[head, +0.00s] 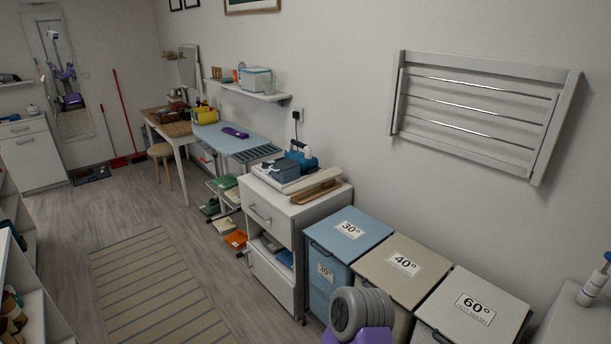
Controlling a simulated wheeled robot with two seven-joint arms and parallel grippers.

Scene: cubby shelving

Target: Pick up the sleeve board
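A long, narrow, cream-topped board that looks like the sleeve board (314,180) lies on top of a white cabinet (270,213). Its long side runs along the cabinet top toward the right rear edge. A brown wooden piece (316,193) lies against its front side; I cannot tell whether it is part of the board or a separate thing. Behind the board is a blue-grey iron station (285,171) with a blue iron (302,159). Neither of my grippers is in view; only a purple and grey part of my arm shows at the bottom.
Three lidded bins, blue (349,233), beige (402,267) and grey (474,305), stand right of the cabinet. A folded drying rack (480,105) hangs on the wall above. An ironing board (230,138) stands farther back. The striped rug (150,285) and floor before the cabinet are clear.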

